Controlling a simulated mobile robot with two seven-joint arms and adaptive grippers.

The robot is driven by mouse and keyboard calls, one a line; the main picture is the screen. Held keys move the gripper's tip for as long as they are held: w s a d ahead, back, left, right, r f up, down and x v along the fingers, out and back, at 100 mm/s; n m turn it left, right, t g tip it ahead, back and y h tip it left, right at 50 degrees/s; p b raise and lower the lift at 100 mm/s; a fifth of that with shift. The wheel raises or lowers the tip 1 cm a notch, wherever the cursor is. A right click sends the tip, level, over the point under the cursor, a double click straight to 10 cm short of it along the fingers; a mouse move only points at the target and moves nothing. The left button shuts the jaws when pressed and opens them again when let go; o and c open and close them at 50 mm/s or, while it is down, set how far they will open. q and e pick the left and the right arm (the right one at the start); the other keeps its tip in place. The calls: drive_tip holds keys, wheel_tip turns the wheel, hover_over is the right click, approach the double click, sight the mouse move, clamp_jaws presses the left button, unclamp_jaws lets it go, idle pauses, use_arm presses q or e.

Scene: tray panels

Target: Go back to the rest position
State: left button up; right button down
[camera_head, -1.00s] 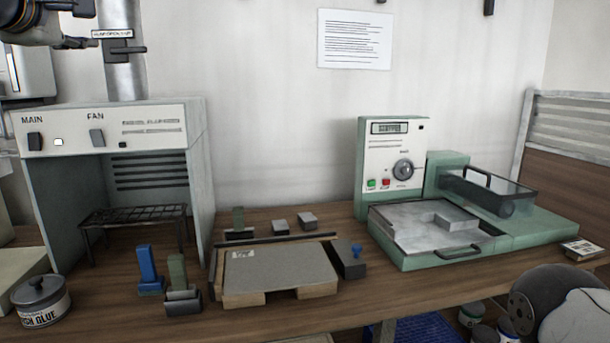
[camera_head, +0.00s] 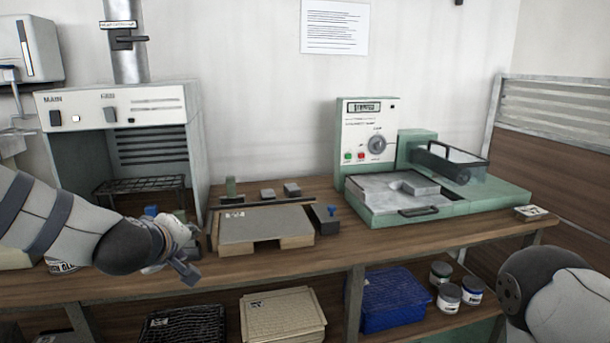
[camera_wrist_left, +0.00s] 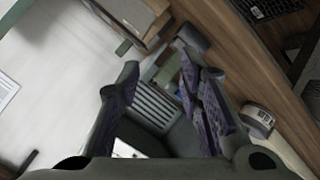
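My left arm comes in from the left in the head view. My left gripper (camera_head: 184,254) is in front of the bench, at the left end of the flat grey panel (camera_head: 265,223) on its wooden support. In the left wrist view the gripper's fingers (camera_wrist_left: 158,82) are spread apart with nothing between them, so it is open and empty. Part of my right arm shows at the lower right of the head view, but its gripper is out of view.
A fume hood (camera_head: 115,108) stands at the back left of the wooden bench. A green machine (camera_head: 365,140) with a metal plate stands at the right. Small blocks lie behind the panel. A blue crate (camera_head: 393,300), a beige bin (camera_head: 284,316) and several jars sit below.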

use_arm(q)
drive_tip(key=s+d+f+m+g+h, duration=0.1)
drive_tip(key=s+d+f+m+g, duration=0.2)
drive_tip(key=s+f, duration=0.95)
drive_tip(key=s+f+m+g, duration=0.3)
drive_tip(key=s+f+g, duration=0.1)
drive_tip(key=s+f, duration=0.8)
drive_tip(key=s+a+f+m+g, duration=0.1)
drive_tip(key=s+f+m+g, duration=0.1)
drive_tip(key=s, duration=0.9)
drive_tip(key=s+a+f+m+g, duration=0.1)
drive_tip(key=s+f+g, duration=0.3)
drive_tip(key=s, duration=0.8)
drive_tip(key=shift+s+m, duration=0.25)
drive_tip(key=shift+m, duration=0.15)
